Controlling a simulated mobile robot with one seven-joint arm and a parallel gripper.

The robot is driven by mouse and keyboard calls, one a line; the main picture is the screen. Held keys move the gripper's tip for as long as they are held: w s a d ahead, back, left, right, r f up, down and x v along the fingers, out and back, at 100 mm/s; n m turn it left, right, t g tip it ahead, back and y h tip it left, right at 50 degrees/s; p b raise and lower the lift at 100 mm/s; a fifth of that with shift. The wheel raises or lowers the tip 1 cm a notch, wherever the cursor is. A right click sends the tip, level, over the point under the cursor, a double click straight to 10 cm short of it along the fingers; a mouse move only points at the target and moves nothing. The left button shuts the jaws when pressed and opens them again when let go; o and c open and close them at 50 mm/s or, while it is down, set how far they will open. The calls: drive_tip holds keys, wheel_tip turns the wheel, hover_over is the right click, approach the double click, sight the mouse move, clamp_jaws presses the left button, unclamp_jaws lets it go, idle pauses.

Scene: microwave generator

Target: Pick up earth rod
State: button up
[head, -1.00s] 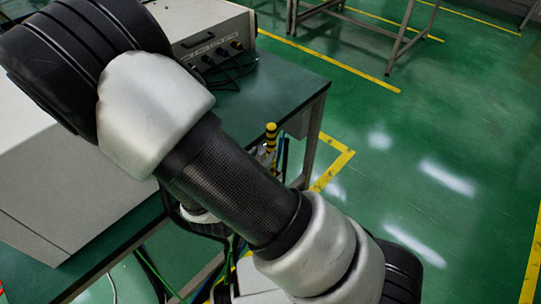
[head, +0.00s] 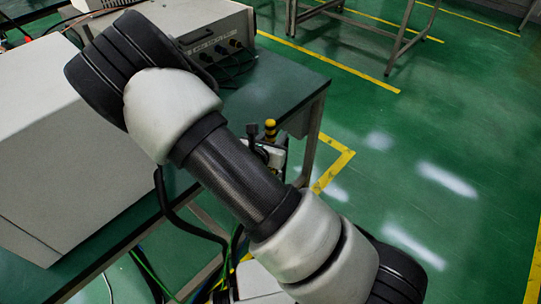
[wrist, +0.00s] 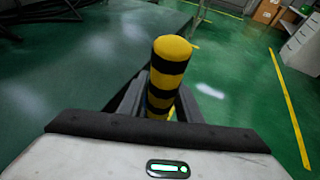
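The earth rod (wrist: 170,65) is a thick rod with yellow and black bands and a rounded yellow top. In the wrist view it stands between the dark fingers of my gripper (wrist: 160,92), one on each side, and its lower part is hidden. The fingers look open around it; whether they touch it is hard to see. In the head view only the top of the earth rod (head: 270,129) shows, upright past my forearm by the table's edge. A dark finger of my gripper (head: 261,138) stands just left of it with a small gap.
A dark green table (head: 285,72) carries a grey instrument box (head: 215,38) with cables and a large pale cabinet (head: 60,150). Cables hang below the table edge. The green floor to the right is clear, with yellow lines (head: 345,160). A metal table frame stands at the back.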

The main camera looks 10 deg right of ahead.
sight(270, 124)
clamp_jaws()
wheel_tip(270, 124, up, 13)
drive_tip(key=p, duration=0.5)
idle(0.4)
